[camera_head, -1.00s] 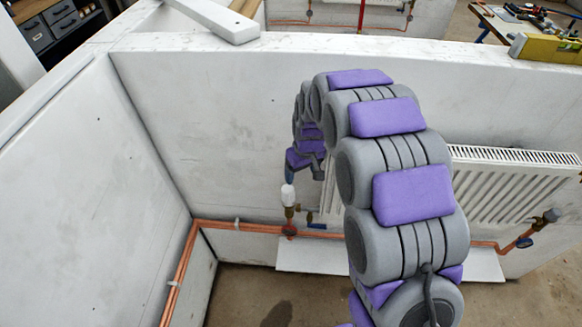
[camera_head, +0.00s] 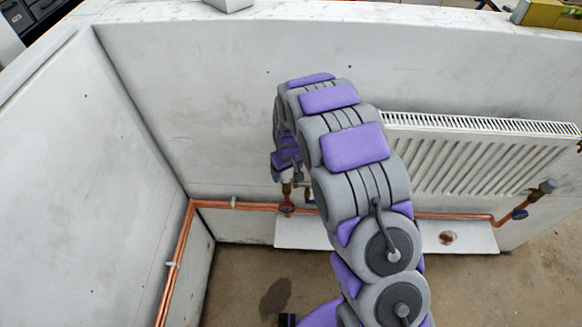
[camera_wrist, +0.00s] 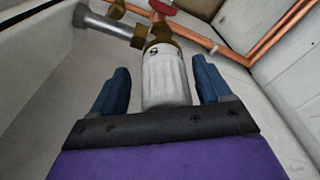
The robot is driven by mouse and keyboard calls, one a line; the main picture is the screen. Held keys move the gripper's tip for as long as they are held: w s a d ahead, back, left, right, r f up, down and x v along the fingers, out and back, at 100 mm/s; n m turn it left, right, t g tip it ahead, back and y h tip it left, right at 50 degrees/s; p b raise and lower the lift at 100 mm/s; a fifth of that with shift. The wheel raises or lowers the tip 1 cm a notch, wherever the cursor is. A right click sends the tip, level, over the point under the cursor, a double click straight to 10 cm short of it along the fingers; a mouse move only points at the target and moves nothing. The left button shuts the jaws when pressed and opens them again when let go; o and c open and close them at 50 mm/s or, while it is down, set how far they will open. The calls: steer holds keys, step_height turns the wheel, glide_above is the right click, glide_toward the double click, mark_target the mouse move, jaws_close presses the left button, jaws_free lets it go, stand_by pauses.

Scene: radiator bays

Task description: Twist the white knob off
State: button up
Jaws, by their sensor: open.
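The white knob (camera_wrist: 166,80) is a ribbed cylinder on a brass valve (camera_wrist: 157,32), in the middle of the wrist view. My gripper (camera_wrist: 158,82) has its two blue fingers apart, one on each side of the knob, with gaps showing between fingers and knob. The knob's near end is close to the dark palm edge. In the head view the knob (camera_head: 281,174) is partly covered by my arm's end, above the brass valve at the left end of the radiator. The fingers cannot be made out there.
The white radiator (camera_head: 470,155) hangs on the back wall panel. Copper pipes (camera_head: 255,206) run along the foot of the walls, with a red handle (camera_wrist: 163,7) by the valve. A white board (camera_head: 470,236) lies below. Brown floor in front is clear.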

steer(key=shift+a, duration=1.1)
steer(key=shift+c, duration=0.3)
steer(key=d, duration=0.2)
steer(key=shift+d+r, duration=0.15)
steer(key=shift+d, duration=0.15)
steer(key=c, duration=0.4)
steer(key=shift+d, duration=0.1)
steer(key=shift+c, duration=1)
steer(key=shift+a, duration=0.7)
steer(key=c, duration=0.5)
steer(key=shift+d, duration=0.2)
steer(key=shift+c, duration=0.2)
steer(key=shift+a+f+n, duration=0.1)
steer(key=shift+f+n, duration=0.15)
steer(key=shift+n, duration=0.55)
steer(key=shift+s+n+b, duration=0.1)
steer(key=shift+n+b, duration=0.25)
steer(key=shift+n, duration=0.95)
